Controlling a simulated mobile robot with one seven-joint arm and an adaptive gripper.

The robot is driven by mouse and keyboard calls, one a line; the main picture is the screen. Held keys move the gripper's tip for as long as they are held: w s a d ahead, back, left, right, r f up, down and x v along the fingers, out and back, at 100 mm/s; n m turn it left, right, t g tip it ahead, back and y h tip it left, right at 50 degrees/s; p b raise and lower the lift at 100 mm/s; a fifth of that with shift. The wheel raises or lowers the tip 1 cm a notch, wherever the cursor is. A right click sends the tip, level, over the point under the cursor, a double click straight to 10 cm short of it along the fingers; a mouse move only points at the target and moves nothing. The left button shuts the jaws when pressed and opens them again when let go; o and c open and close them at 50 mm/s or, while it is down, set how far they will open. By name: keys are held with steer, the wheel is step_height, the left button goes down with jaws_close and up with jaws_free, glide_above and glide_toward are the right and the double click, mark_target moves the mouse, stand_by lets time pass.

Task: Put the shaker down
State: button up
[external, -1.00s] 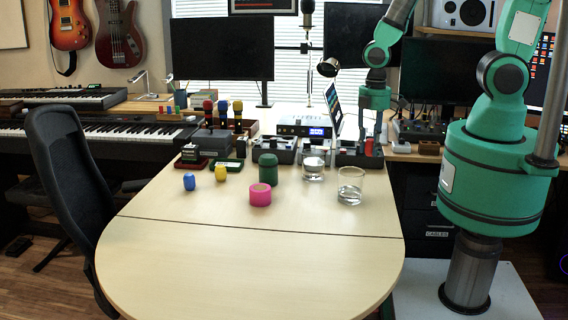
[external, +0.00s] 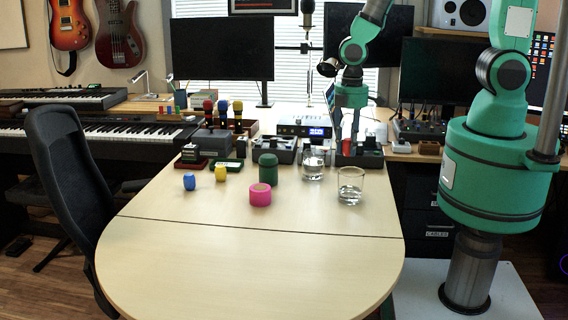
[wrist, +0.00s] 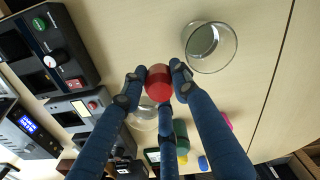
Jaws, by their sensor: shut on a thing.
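The shaker (wrist: 158,84) shows in the wrist view as a small red cylinder with a rounded top. My gripper (wrist: 157,76) has its blue fingers closed on both sides of it. A clear glass (wrist: 210,47) stands to the upper right of the shaker in the wrist view, apart from it. A second glass (wrist: 143,115) is partly hidden below the fingers. In the external view, the gripper is small and dark near the back of the table, and I cannot tell whether the shaker touches the tabletop.
The external view shows a front glass (external: 350,186), green cylinder (external: 268,168), pink ring (external: 260,195), yellow piece (external: 221,173) and blue piece (external: 189,181) on the table (external: 250,260). Boxed devices (external: 360,153) line its back. The front half is clear.

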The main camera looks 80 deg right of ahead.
steer(key=w+a+n+p, duration=0.1)
steer(key=w+a+p, duration=0.2)
steer(key=w+a, duration=1.15)
steer(key=w+a+f+p, duration=0.1)
steer(key=w+a+f, duration=0.1)
steer(key=a, duration=0.6)
steer(key=w+a+f+n+p, duration=0.1)
steer(key=w+a+f, duration=0.1)
steer(key=a, duration=0.5)
steer(key=w+a+f+n+p, duration=0.1)
steer(key=w+a+f, duration=0.1)
steer(key=a, duration=0.6)
steer(key=shift+w+a, duration=0.15)
steer(key=shift+a, duration=0.15)
steer(key=shift+w, duration=0.1)
steer(key=b, duration=0.1)
glide_above(192, 263)
steer(key=shift+f, duration=0.7)
steer(key=shift+f+b, duration=0.3)
steer(key=shift+f, duration=1.45)
